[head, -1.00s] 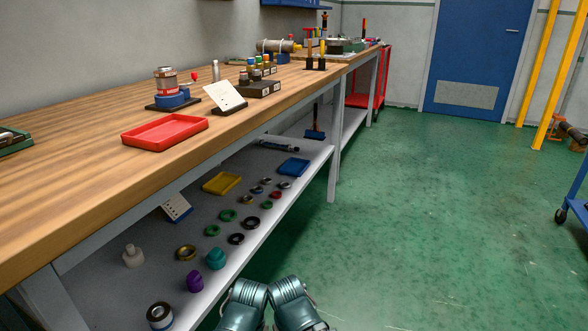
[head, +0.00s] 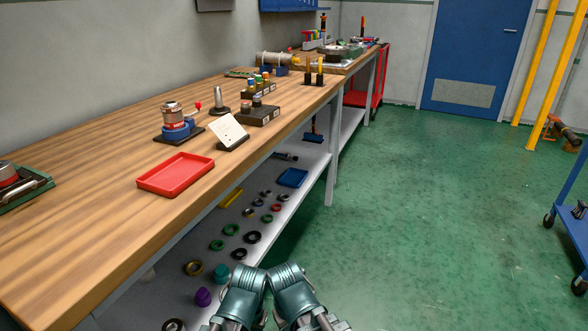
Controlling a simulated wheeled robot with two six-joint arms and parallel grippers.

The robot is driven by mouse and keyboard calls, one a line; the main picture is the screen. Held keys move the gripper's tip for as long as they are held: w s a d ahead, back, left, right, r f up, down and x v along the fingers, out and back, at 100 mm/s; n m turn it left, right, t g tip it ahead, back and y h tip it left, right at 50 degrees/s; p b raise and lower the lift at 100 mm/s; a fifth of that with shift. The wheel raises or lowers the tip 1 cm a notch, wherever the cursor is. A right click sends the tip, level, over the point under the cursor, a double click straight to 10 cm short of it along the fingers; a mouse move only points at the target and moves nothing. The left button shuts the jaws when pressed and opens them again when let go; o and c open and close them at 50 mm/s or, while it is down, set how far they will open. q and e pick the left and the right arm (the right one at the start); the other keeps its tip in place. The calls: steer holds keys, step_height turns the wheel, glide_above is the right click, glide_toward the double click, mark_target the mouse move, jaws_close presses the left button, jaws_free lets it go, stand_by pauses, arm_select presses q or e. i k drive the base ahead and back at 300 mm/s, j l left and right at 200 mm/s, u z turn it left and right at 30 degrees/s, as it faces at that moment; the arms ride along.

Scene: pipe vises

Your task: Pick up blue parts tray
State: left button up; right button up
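The blue parts tray (head: 292,178) is a shallow rectangular tray on the grey lower shelf under the workbench, near the shelf's far front part. It looks empty. Two teal parts of my arms show at the bottom centre of the head view, well short of the tray and apart from it. I see no gripper fingertips.
The wooden bench top (head: 90,200) overhangs the shelf (head: 255,208), with a table leg (head: 331,165) just right of the tray. Several rings and a yellow tray (head: 231,198) lie on the shelf. A red tray (head: 176,174) sits above. The green floor (head: 420,220) is clear; a blue cart (head: 570,205) stands right.

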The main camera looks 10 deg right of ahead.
mark_target(293, 178)
steer(key=i+l, duration=0.45)
steer(key=l, duration=0.15)
steer(key=i+l, duration=0.4)
steer(key=l, duration=0.2)
steer(key=i+l, duration=0.9)
steer(key=l, duration=0.25)
steer(key=i+l+u, duration=0.1)
steer(key=u, duration=1.75)
